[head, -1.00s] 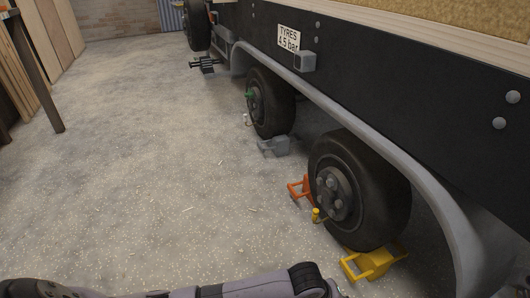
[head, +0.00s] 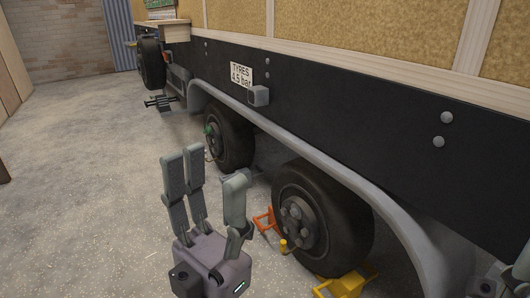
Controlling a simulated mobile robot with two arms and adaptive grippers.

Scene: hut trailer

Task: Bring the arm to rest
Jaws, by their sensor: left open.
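My left gripper (head: 208,190) stands upright at the bottom middle of the head view, fingers pointing up and spread apart. It is open and nothing shows between its fingers. It is in front of the trailer's wheels in the picture and hides part of the floor and the area beside the middle wheel.
The trailer has a near tyre (head: 325,215), a middle tyre (head: 232,137) and a far wheel (head: 151,64). A yellow chock (head: 345,285) and an orange chock (head: 264,221) sit at the near tyre. Grey floor (head: 80,180) is clear on the left.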

